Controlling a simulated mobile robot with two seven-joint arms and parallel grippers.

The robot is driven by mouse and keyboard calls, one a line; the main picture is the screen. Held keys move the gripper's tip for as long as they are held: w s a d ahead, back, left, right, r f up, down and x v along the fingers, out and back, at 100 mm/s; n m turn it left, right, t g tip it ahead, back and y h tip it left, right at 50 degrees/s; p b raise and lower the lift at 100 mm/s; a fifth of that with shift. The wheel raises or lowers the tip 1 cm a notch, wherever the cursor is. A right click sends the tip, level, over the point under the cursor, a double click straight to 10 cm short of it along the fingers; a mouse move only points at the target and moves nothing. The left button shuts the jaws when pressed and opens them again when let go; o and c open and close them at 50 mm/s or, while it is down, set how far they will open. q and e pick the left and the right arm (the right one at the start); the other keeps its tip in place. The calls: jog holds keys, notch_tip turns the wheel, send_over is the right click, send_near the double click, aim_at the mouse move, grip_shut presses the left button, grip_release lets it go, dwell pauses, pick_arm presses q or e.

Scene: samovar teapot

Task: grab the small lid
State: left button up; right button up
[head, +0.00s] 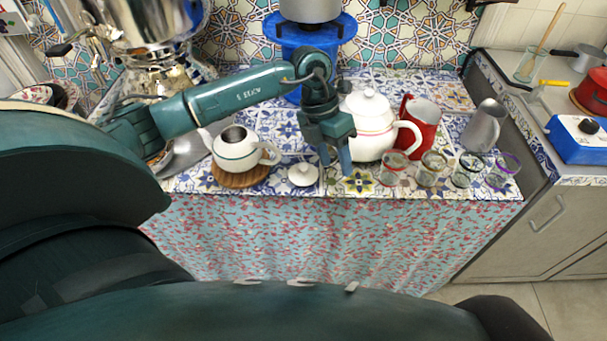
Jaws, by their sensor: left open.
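The small lid (303,174) is white with a knob on top. It lies on the tiled counter near its front edge, between the small teapot and my left gripper. The small white teapot (236,152) stands without a lid on a round wooden trivet (240,177); its dark opening shows. My left gripper (336,168) points down just right of the small lid, in front of the large white teapot (369,138). Its fingers are apart with nothing seen between them. The large teapot wears its own lid and is partly hidden by the gripper. My right gripper is not in view.
Several small glasses (433,167) stand along the front edge to the right. A red pitcher (424,120) and a metal jug (484,127) stand behind them. A shiny samovar (155,70) is at the back left. Bare tiles lie behind the small lid.

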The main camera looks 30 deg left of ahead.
pick_arm(q)
jog(key=w+a+r+n+y, duration=0.15)
jog(key=a+y, duration=0.25)
jog(key=a, duration=0.5)
send_over(303, 166)
jog(key=s, duration=0.1)
jog(key=f, duration=0.6)
jog(key=shift+d, duration=0.3)
jog(key=shift+w+a+f+p, duration=0.1)
jog(key=shift+w+f+p, duration=0.1)
jog(key=shift+f, duration=0.75)
jog(key=shift+w+a+f+p, duration=0.1)
jog(key=shift+w+f+p, duration=0.05)
jog(key=shift+f, duration=0.8)
jog(key=shift+w+a+f+p, duration=0.1)
jog(key=shift+w+f+p, duration=0.1)
jog(key=shift+f, duration=0.75)
jog(key=shift+c, duration=0.3)
grip_shut()
